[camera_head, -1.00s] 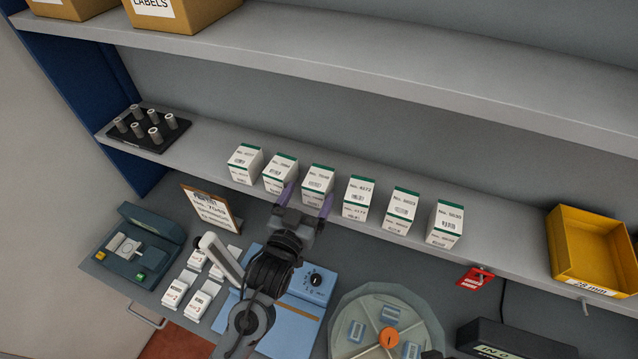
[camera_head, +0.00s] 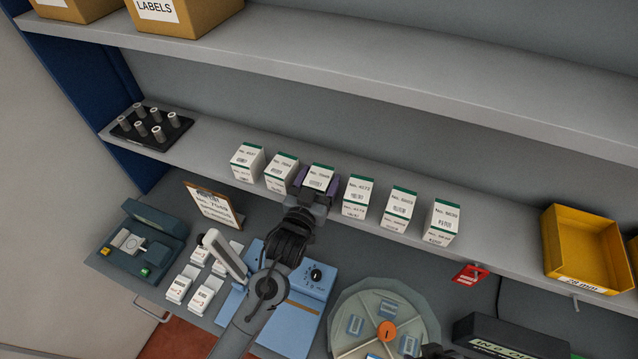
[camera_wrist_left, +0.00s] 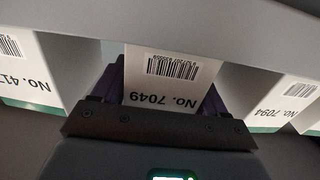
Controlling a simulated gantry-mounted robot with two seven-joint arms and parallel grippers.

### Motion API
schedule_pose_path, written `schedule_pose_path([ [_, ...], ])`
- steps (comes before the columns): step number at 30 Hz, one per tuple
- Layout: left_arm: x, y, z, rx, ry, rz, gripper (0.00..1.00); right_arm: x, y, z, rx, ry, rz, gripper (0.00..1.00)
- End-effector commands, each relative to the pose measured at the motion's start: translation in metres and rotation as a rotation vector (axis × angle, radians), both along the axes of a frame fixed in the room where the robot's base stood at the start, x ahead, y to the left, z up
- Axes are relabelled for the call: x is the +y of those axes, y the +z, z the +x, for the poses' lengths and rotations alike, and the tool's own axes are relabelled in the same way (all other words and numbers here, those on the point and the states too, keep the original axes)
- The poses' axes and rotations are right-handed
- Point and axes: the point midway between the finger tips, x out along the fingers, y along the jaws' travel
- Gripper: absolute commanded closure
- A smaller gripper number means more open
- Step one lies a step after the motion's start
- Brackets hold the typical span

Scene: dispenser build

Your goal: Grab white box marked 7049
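The white box marked 7049 (camera_head: 320,178) has a green top edge and stands upright on the lower shelf, third from the left in a row of similar boxes. Its label and barcode show upside down in the left wrist view (camera_wrist_left: 168,80). My left gripper (camera_head: 318,184) is at the box, with one purple finger on each side of it. The fingers look spread around the box; whether they touch its sides is hard to see. The box's lower part is hidden by the gripper. A small dark piece at the bottom edge may be my right gripper (camera_head: 433,351).
Neighbouring boxes, 7094 (camera_head: 281,174) and 4173 (camera_head: 358,196), stand close on either side. A black peg tray (camera_head: 176,125) is at the shelf's left, a yellow bin (camera_head: 580,262) at its right. Below are a blue device (camera_head: 308,300) and a round dial tray (camera_head: 345,302).

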Motion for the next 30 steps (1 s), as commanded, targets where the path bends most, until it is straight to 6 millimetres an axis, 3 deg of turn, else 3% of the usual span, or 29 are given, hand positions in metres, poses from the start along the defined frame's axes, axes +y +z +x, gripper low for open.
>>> schedule_pose_path([
  [1, 0.000, 0.000, 0.000, 0.000, 0.000, 0.000, 0.35, 0.000, 0.000, 0.000, 0.000, -0.002, 0.002, 0.57],
  [9, 0.000, 0.001, 0.000, -0.002, 0.000, -0.001, 0.74, 0.001, 0.000, 0.001, 0.000, -0.004, 0.005, 0.57],
  [20, 0.000, 0.010, 0.000, -0.005, 0.000, -0.002, 0.74, 0.001, -0.003, 0.001, -0.001, -0.003, 0.004, 0.57],
  [30, 0.000, 0.065, 0.000, -0.007, 0.000, -0.002, 0.74, -0.001, -0.017, 0.001, -0.002, 0.004, -0.004, 0.57],
])
